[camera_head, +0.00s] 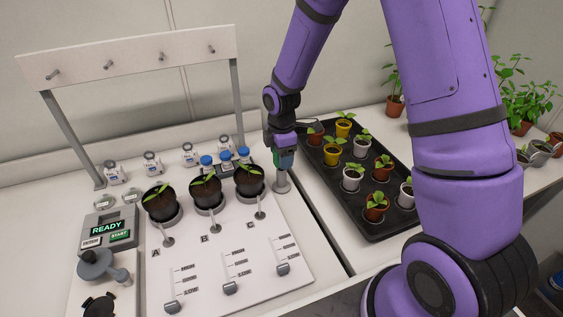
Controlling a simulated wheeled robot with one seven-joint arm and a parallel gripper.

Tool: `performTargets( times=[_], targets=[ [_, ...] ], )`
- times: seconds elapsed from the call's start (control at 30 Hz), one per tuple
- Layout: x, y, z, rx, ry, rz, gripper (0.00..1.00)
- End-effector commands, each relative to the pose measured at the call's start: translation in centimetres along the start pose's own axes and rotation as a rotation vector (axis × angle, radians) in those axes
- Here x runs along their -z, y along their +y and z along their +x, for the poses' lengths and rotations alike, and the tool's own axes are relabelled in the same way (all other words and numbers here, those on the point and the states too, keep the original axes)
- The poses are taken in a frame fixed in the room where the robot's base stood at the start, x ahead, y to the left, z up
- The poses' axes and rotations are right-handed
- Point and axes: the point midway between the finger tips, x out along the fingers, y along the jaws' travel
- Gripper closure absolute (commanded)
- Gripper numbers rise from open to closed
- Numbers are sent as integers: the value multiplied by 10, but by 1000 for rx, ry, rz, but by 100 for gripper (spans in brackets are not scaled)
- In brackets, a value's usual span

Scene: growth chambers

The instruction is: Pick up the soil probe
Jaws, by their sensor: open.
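My gripper (282,143) points down at the right edge of the white panel, just right of pot C. A small upright device with a dark body and a greenish face, which looks like the soil probe (284,159), is directly below and between the fingers. It appears to stand in a round grey holder (282,183) on the panel. The fingers are small in this view, and I cannot tell whether they touch the probe. The probe's lower part is hidden in the holder.
Three dark pots with seedlings, A (161,203), B (207,191) and C (249,180), stand left of the gripper. Small bottles (190,154) stand behind them. A black tray (375,228) of several potted seedlings lies close on the right. A READY display (106,228) is at left.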

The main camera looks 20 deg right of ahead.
Motion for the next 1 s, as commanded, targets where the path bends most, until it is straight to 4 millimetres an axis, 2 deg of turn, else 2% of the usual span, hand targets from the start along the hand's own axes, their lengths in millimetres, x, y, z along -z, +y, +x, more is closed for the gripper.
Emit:
performTargets(
  times=[0.13,0.37,0.6,0.63,0.87,1.0],
  targets=[
    [0,0,11,0,-1,1,36],
    [0,0,12,-2,0,1,36],
    [0,0,12,-2,0,1,89],
    [0,0,12,-2,0,1,92],
    [0,0,11,-2,0,1,92],
    [0,1,2,-5,1,1,92]
  ],
)
